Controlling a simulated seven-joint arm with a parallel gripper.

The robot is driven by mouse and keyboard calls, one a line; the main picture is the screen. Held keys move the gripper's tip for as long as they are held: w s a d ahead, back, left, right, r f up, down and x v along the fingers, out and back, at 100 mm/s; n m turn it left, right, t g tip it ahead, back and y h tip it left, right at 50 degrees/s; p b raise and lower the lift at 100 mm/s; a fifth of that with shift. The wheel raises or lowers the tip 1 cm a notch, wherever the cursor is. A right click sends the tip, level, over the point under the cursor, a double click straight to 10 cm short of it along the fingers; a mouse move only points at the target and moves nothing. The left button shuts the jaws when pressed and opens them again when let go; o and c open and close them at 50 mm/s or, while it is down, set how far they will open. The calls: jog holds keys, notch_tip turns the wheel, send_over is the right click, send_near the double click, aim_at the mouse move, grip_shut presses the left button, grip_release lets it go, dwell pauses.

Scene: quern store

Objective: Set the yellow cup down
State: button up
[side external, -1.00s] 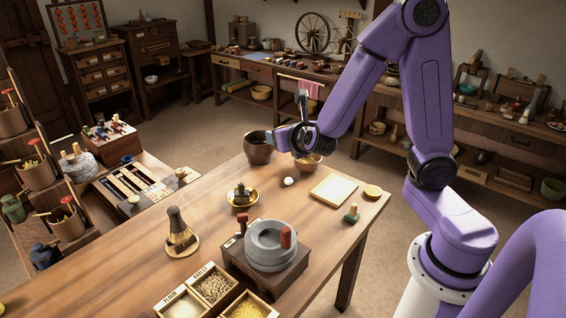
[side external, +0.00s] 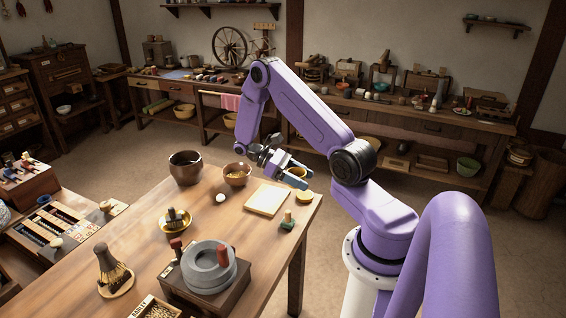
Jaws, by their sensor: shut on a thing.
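My gripper (side external: 292,178) is at the far right part of the table, above its edge near the small yellow round lid-like piece. It is shut on the yellow cup (side external: 298,172), which shows only as a small yellow patch between the bluish fingers. The fingers hide most of the cup. The cup appears raised above the wooden table (side external: 150,225), but I cannot tell how high or how far over the edge it is.
The grey quern (side external: 208,268) is in front. Bare wood lies between the board and quern.

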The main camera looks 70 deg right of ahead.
notch_tip(320, 180, down, 2)
jog(key=s+m+t+y, duration=0.1)
jog(key=m+y, duration=0.4)
jog(key=y, duration=0.1)
jog(key=m+t+y, duration=0.8)
jog(key=m+t, duration=1)
jog(key=m, duration=0.1)
send_over(294, 213)
notch_tip(294, 213, down, 8)
jog(key=r, duration=0.1)
jog(key=shift+f, duration=3.35)
jog(key=shift+f, duration=0.15)
